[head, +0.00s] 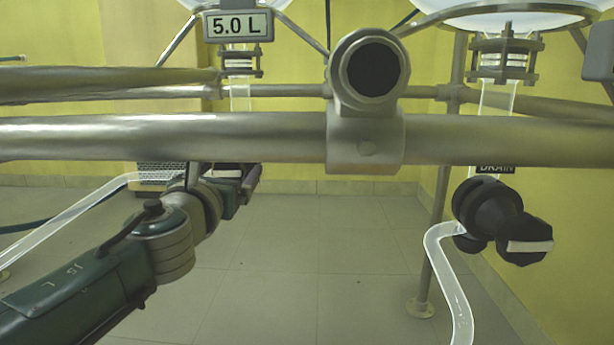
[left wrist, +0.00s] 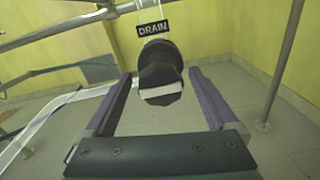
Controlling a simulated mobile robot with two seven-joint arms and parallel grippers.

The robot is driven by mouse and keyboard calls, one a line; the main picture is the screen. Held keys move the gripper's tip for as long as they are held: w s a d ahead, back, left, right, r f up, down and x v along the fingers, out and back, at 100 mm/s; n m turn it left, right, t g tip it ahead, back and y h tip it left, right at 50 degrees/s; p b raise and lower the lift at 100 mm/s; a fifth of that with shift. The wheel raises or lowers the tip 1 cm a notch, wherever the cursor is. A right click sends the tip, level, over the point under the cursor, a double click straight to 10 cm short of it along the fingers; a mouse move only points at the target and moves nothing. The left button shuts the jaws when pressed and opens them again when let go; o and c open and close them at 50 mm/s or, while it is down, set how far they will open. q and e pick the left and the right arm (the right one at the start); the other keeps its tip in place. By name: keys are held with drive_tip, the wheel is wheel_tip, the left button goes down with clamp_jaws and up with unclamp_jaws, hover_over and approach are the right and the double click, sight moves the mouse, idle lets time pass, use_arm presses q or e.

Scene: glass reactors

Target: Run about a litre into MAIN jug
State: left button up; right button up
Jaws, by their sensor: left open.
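In the left wrist view a black drain valve handle (left wrist: 160,72) with a white stripe sits under a DRAIN label (left wrist: 152,28). The purple fingers of my left gripper (left wrist: 160,78) are open, one on each side of the handle; contact does not show. In the head view my left gripper (head: 240,185) is under the front rail, below the vessel labelled 5.0 L (head: 239,26), and the valve there is mostly hidden. A clear spout tube (head: 75,208) runs down to the left from it. No jug or MAIN label shows. My right gripper is out of view.
A steel rail (head: 240,137) with a clamp (head: 365,140) crosses above my left gripper. A second black drain valve (head: 500,220) with a clear bent spout (head: 447,285) hangs at the right. A post (head: 432,240) stands beside it. The tiled floor (head: 300,270) between is clear.

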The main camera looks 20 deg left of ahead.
use_arm(q)
drive_tip(key=shift+w, duration=0.1)
drive_tip(key=c, duration=1.4)
drive_tip(key=shift+n, duration=0.4)
drive_tip(key=n+b, duration=0.1)
drive_tip(key=n, duration=0.3)
drive_tip(key=shift+n, duration=0.4)
drive_tip(key=n+b, duration=0.1)
drive_tip(key=n, duration=0.4)
drive_tip(key=shift+f, duration=0.1)
drive_tip(key=n+b, duration=0.1)
drive_tip(key=n, duration=0.5)
drive_tip(key=n+b, duration=0.1)
drive_tip(key=n, duration=0.4)
drive_tip(key=shift+a+n, duration=0.1)
drive_tip(key=shift+n, duration=0.2)
